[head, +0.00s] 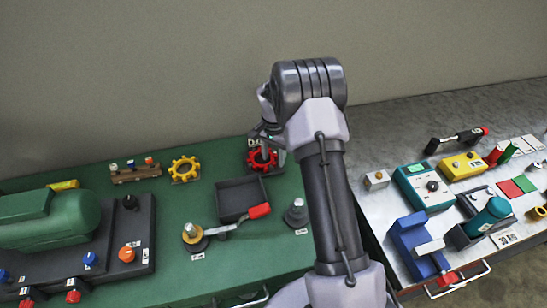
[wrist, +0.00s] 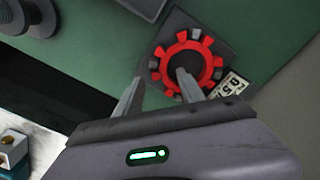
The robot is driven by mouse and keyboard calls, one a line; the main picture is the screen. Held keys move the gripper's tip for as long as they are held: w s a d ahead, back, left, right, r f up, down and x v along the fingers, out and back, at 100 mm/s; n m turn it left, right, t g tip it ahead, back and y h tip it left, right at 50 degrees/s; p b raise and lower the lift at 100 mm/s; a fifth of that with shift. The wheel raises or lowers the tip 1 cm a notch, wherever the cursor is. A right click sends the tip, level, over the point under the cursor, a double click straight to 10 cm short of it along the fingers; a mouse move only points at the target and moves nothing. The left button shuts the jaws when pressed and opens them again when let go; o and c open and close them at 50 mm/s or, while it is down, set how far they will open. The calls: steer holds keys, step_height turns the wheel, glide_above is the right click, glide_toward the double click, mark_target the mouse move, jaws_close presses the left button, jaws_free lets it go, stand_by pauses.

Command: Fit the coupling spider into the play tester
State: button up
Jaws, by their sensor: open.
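A red lobed ring (wrist: 164,56), which looks like the coupling spider, lies flat on a dark square plate (wrist: 211,28) with dark blocks between its lobes. It also shows in the head view (head: 256,164), partly hidden by my gripper. My gripper (wrist: 160,77) is open, one fingertip over the ring's middle and the other outside its rim; I cannot tell if they touch it. A similar yellow ring (head: 176,162) sits on a plate to the left. I cannot tell for sure which fixture is the play tester.
A black tray (head: 222,206) and a red-handled lever (head: 259,210) lie nearer on the green bench. A grey stepped cone (head: 295,216) stands to their right. A green pump (head: 50,222) fills the left. The right-hand bench holds a teal meter (head: 418,181) and a blue vise (head: 408,243).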

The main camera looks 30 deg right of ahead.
step_height(320, 180, up, 16)
steer(key=p, duration=0.5)
steer(key=shift+r, duration=0.2)
steer(key=s+a+r+n+t+b, duration=0.3)
steer(key=s+a+r, duration=0.95)
steer(key=r, duration=0.25)
steer(key=s+a+f+n+t+y, duration=0.1)
steer(key=s+a+n, duration=0.1)
steer(key=s, duration=0.7)
steer(key=s+a+f+n+t+y+b, duration=0.1)
steer(key=s+a, duration=0.3)
steer(key=s, duration=0.5)
steer(key=shift+s+n+t, duration=0.2)
steer(key=shift+n+t, duration=0.2)
